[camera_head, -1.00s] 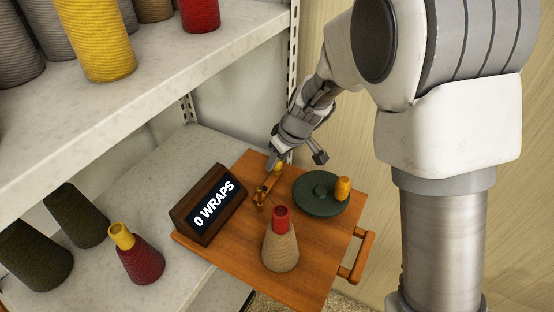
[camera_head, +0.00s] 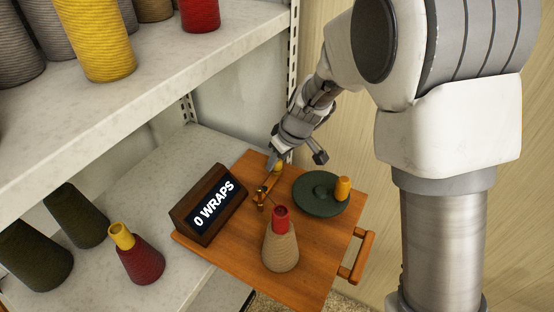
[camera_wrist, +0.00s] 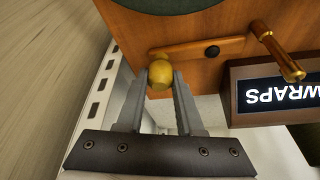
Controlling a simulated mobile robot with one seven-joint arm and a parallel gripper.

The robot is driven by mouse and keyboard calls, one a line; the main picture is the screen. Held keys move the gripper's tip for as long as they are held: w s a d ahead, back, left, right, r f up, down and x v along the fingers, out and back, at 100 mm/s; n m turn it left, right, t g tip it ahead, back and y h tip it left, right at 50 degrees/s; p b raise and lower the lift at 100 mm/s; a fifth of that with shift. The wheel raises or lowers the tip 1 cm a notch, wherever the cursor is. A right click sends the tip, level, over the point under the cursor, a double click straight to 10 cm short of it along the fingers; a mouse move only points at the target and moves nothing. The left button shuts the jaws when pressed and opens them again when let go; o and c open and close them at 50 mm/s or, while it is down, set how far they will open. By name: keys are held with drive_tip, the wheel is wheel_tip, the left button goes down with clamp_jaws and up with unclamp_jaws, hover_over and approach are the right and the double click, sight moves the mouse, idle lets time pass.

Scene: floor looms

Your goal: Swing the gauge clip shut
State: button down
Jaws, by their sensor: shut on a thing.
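The gauge clip is a brass lever (camera_wrist: 205,47) with a round yellow knob (camera_wrist: 160,75) at one end and a dark pivot spot along it. In the head view the clip (camera_head: 267,184) lies near the back of the wooden board (camera_head: 322,262). A brass post (camera_wrist: 278,52) stands by the lever's other end. In the wrist view my gripper (camera_wrist: 160,88) has its two fingers closed on either side of the knob. In the head view my gripper (camera_head: 274,161) is at the clip's far end, and its fingertips are partly hard to make out.
A "0 WRAPS" display (camera_head: 209,204) stands left of the clip. A green disc (camera_head: 316,196) with a yellow peg (camera_head: 343,188) is to the right. A tan cone with a red top (camera_head: 280,245) stands in front. A shelf upright (camera_head: 293,75) rises behind.

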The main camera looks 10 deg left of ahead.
drive_tip(key=shift+w+f+b, duration=0.1)
drive_tip(key=shift+b, duration=0.3)
drive_tip(key=shift+w+a+f+n+b, duration=0.15)
drive_tip(key=shift+a+n+b, duration=0.35)
drive_tip(key=shift+n+b, duration=0.5)
drive_tip(key=shift+a+n+g+y+b, duration=0.4)
drive_tip(key=shift+a+n+g+b, duration=0.3)
drive_tip(key=shift+n+b, duration=0.4)
drive_tip(key=n, duration=0.1)
drive_tip(key=a+n+g, duration=0.1)
drive_tip(key=shift+a+r+n, duration=0.2)
drive_tip(key=shift+r+n, duration=0.05)
drive_tip(key=shift+n, duration=0.15)
drive_tip(key=shift+s+a+n+g+p, duration=0.2)
drive_tip(key=shift+s+a+n+g, duration=0.15)
drive_tip(key=shift+n, duration=0.4)
drive_tip(key=shift+s+a+n+g+p, duration=0.2)
drive_tip(key=shift+a+n, duration=0.25)
drive_tip(key=shift+n, duration=0.3)
drive_tip(key=shift+a, duration=0.1)
drive_tip(key=c, duration=0.5)
unclamp_jaws()
drive_tip(key=shift+c, duration=0.2)
